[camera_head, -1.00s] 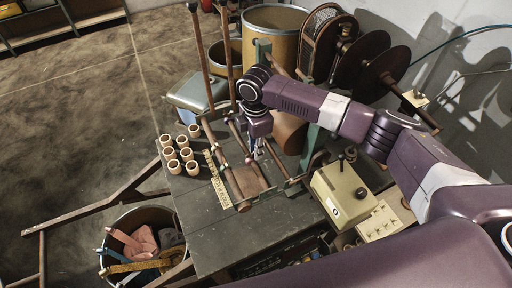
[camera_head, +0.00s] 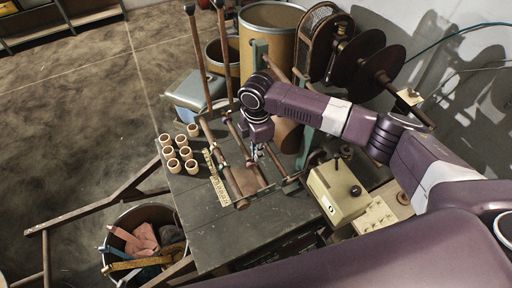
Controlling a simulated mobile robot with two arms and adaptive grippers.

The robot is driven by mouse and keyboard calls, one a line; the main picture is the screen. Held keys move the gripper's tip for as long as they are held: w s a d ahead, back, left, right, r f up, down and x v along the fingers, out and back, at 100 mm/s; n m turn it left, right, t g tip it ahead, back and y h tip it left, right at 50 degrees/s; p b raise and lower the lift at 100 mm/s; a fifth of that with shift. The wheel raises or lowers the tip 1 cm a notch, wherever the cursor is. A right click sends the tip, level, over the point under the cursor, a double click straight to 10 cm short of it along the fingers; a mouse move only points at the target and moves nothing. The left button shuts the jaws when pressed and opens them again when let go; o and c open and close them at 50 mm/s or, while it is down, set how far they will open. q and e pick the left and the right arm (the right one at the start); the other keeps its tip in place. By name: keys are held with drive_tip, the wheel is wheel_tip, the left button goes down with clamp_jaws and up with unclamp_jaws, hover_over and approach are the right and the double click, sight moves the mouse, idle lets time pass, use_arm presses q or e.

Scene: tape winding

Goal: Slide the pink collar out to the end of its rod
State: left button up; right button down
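The winding machine has several thin rods on the dark green bench. One brown rod (camera_head: 237,134) runs between its frame bars, with a small pale collar-like piece (camera_head: 250,164) on it. A small pinkish knob (camera_head: 228,111) shows at a rod's far end. I cannot tell for certain which of these small pieces is the pink collar. My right gripper (camera_head: 254,154) points down among the rods, close to the pale piece. Its fingers are small and dark, partly hidden by the wrist, so touch and opening are unclear. My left gripper is out of view.
Several tan tape cores (camera_head: 184,153) stand on the bench's left side, beside a yellow rule (camera_head: 217,178). A cream control box (camera_head: 339,192) stands at the right. A bin of scraps (camera_head: 145,248) is on the floor at lower left. Large dark reels (camera_head: 361,62) stand behind.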

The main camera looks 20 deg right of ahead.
drive_tip(key=shift+s+d+p, duration=0.15)
drive_tip(key=shift+s, duration=1.05)
drive_tip(key=shift+s+d+p, duration=0.1)
drive_tip(key=shift+s+p, duration=0.05)
drive_tip(key=shift+s, duration=1.05)
drive_tip(key=c, duration=2.2)
unclamp_jaws()
drive_tip(key=shift+c, duration=0.2)
drive_tip(key=shift+o, duration=0.8)
drive_tip(key=shift+w, duration=0.1)
wheel_tip(320, 180, up, 12)
